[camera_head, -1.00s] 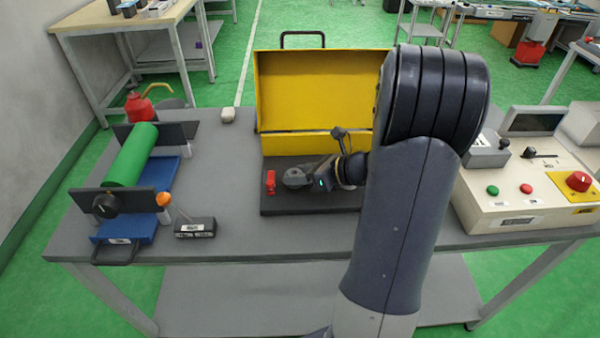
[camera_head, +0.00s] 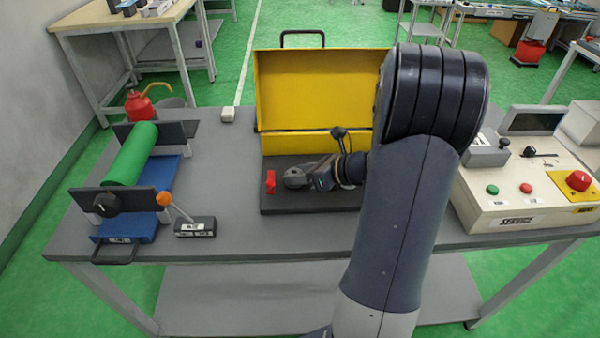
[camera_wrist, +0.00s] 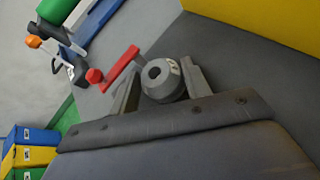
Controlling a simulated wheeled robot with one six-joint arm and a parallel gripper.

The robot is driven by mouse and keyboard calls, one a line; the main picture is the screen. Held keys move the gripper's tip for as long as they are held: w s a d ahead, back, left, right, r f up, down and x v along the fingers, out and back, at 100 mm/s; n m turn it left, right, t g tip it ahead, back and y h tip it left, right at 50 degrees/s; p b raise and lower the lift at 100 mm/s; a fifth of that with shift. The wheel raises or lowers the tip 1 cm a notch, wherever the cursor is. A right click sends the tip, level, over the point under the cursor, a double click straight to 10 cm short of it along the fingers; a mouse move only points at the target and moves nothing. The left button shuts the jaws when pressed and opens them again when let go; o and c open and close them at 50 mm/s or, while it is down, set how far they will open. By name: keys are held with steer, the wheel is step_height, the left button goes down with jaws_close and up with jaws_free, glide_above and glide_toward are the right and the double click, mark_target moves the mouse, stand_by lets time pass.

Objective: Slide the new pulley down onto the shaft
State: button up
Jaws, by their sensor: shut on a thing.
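The pulley (camera_head: 295,178) is a small grey round piece with a dark central hole. It is over the dark base plate (camera_head: 290,207), in front of the open yellow cover. In the wrist view the pulley (camera_wrist: 161,79) sits between the two grey fingers of my gripper (camera_wrist: 164,86), which is shut on it. My gripper (camera_head: 300,178) reaches it from the right in the head view. I cannot make out the shaft; the pulley and fingers may hide it. I cannot tell how high the pulley is above the plate.
A red lever-like part (camera_head: 270,182) stands close left of the pulley. The yellow cover (camera_head: 318,95) stands open behind. A green roller (camera_head: 131,155) and an orange-knobbed black box (camera_head: 195,227) are at left; a control console (camera_head: 520,195) is at right.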

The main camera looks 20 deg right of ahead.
steer(key=shift+f+b, duration=0.35)
steer(key=shift+f, duration=0.15)
steer(key=o, duration=0.7)
steer(key=shift+p+v, duration=1)
steer(key=shift+v, duration=0.6)
steer(key=shift+p+v, duration=2.1)
steer(key=shift+v, duration=1.8)
